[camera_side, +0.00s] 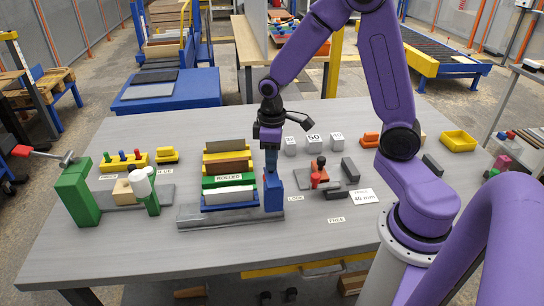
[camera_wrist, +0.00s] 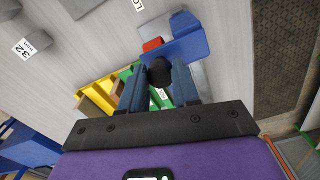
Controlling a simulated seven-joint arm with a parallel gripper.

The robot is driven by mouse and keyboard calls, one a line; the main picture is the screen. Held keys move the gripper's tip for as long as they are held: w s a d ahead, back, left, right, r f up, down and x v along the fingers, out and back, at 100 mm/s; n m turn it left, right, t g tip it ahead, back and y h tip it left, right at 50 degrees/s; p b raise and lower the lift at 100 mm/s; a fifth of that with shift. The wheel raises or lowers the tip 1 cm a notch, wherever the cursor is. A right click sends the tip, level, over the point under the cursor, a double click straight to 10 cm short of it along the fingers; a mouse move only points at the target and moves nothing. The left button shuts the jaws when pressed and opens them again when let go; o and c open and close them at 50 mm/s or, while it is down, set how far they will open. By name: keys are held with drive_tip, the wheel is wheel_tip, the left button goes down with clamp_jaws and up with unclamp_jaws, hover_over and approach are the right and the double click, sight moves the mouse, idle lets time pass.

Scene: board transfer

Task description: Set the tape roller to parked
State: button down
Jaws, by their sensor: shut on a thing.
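The tape roller appears to be the blue upright piece (camera_side: 273,192) at the right end of the grey base plate (camera_side: 240,220), beside the stack of coloured strips. A label reading ROLLED (camera_side: 229,178) is on the stack's green strip. In the wrist view the blue piece (camera_wrist: 186,47) has a round black knob (camera_wrist: 159,71). My gripper (camera_side: 271,170) reaches down onto it from above. In the wrist view its fingers (camera_wrist: 159,85) are closed on the knob from both sides. No label reading parked is legible in either view.
A red and black clamp (camera_side: 317,178) with LOCK and FREE labels stands close on the right. The front strip of the table (camera_side: 200,252) is clear.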

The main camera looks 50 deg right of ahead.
drive_tip(key=w+a, duration=1.7)
drive_tip(key=shift+w+a, duration=0.15)
drive_tip(key=shift+a, duration=0.05)
drive_tip(key=shift+r, duration=0.1)
drive_tip(key=c, duration=1)
unclamp_jaws()
drive_tip(key=shift+w+a, duration=0.1)
drive_tip(key=shift+o, duration=0.9)
wheel_tip(320, 180, up, 17)
drive_tip(key=shift+r, duration=0.15)
drive_tip(key=shift+s, duration=0.2)
